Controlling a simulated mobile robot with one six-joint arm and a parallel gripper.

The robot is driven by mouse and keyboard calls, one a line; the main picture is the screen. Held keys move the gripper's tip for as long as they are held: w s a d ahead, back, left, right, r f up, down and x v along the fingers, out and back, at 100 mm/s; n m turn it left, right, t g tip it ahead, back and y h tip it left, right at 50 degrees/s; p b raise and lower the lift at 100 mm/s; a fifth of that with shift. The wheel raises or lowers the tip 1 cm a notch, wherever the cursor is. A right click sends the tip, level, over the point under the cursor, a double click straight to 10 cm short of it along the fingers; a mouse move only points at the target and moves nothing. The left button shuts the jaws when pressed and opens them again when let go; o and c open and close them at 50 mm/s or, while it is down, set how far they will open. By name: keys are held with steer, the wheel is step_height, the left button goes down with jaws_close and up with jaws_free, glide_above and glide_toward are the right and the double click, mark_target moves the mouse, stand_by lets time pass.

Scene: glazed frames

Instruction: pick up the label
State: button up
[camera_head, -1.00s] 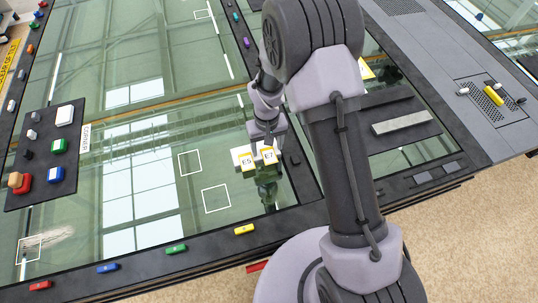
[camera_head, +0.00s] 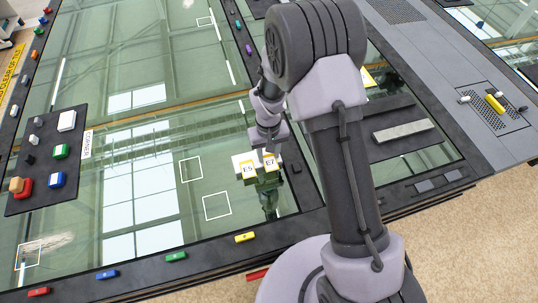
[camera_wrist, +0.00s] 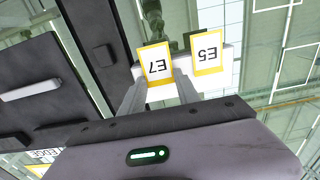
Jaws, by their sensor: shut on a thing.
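Two white labels with yellow borders show side by side, one marked E7 (camera_head: 270,163) and one marked E5 (camera_head: 248,170). In the wrist view, E7 (camera_wrist: 157,63) and E5 (camera_wrist: 207,52) appear upside down, with a white piece partly hidden behind them. My gripper (camera_wrist: 157,78) is shut with its pale fingers on either side of the E7 label. In the head view my gripper (camera_head: 268,150) is just above the labels, and its fingertips are hard to make out. I cannot tell whether the label touches the glass.
The glass table (camera_head: 140,180) reflects windows and my gripper. White outlined squares mark it. A black panel with coloured buttons (camera_head: 45,160) lies at the left. Coloured blocks line the dark frame, including a yellow one (camera_head: 244,237). A grey bar (camera_head: 403,131) lies at the right.

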mark_target(265, 157)
steer(key=r, duration=0.1)
steer(key=a+r, duration=0.1)
steer(key=r, duration=0.1)
steer(key=shift+r, duration=0.25)
steer(key=a+r+p, duration=0.1)
steer(key=a+r, duration=0.1)
steer(key=a, duration=0.5)
steer(key=a+r+p, duration=0.1)
steer(key=a+r, duration=0.2)
steer(key=a, duration=0.5)
steer(key=shift+w+r, duration=0.2)
steer(key=shift+w, duration=0.15)
